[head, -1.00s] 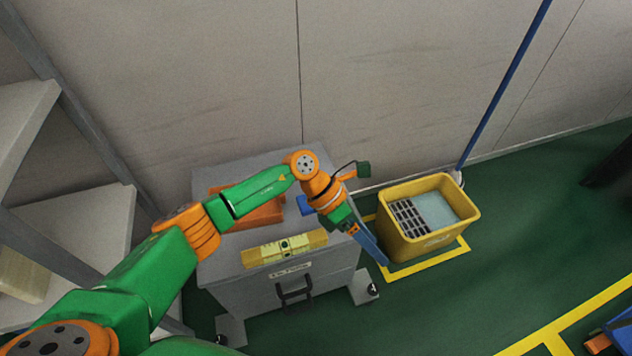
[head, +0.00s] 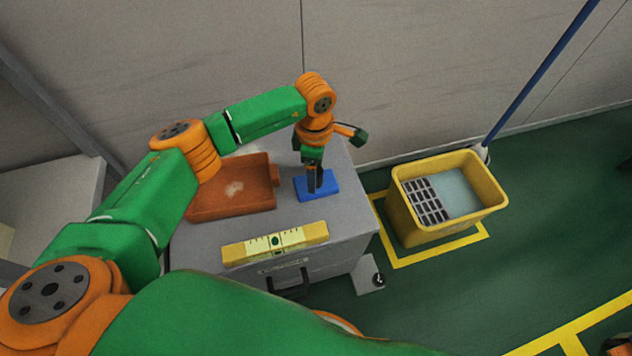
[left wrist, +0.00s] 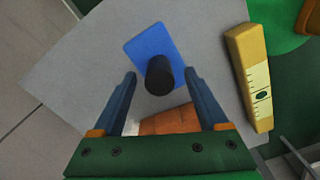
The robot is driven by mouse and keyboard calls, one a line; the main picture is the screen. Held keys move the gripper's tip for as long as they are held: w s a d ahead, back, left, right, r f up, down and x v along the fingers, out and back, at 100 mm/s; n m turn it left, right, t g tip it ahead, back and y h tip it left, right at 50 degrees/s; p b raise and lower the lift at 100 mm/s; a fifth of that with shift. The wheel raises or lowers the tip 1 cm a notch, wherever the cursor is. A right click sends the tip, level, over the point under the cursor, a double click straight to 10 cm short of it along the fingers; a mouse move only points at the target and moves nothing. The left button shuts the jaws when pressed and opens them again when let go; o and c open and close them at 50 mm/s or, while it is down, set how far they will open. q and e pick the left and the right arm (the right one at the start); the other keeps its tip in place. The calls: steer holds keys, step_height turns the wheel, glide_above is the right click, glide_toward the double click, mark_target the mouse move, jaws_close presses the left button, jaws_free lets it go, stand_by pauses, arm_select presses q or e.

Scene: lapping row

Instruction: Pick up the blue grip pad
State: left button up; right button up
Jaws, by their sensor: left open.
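The blue grip pad (head: 329,185) lies flat on top of the grey cabinet (head: 345,215). In the left wrist view the pad is a blue plate (left wrist: 146,44) with a dark round handle (left wrist: 159,76) standing up from it. My left gripper (head: 316,189) points down over the pad. In the left wrist view the open fingers (left wrist: 160,73) appear on either side of the handle, with a gap on both sides. Whether the tips are level with the handle is hard to tell. My right gripper is in neither view.
An orange-brown tray (head: 235,205) lies left of the pad. A yellow level (head: 275,243) lies along the cabinet's front edge and shows in the left wrist view (left wrist: 250,75). A yellow mop bucket (head: 430,225) stands on the floor to the right. The wall is behind.

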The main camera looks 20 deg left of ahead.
arm_select(q)
steer(key=shift+f, duration=0.35)
steer(key=shift+r, duration=0.1)
jaws_close()
steer(key=shift+r, duration=0.1)
steer(key=shift+r, duration=0.3)
step_height(320, 180, up, 3)
steer(key=shift+s+r+p, duration=0.15)
steer(key=shift+p, duration=0.55)
steer(key=s+d+r+p, duration=0.1)
steer(key=s+r, duration=0.3)
steer(key=s, duration=0.2)
steer(key=s+d+r+p, duration=0.1)
steer(key=s+r, duration=0.4)
steer(key=s, duration=0.2)
steer(key=shift+s+d, duration=0.2)
steer(key=shift+d, duration=0.2)
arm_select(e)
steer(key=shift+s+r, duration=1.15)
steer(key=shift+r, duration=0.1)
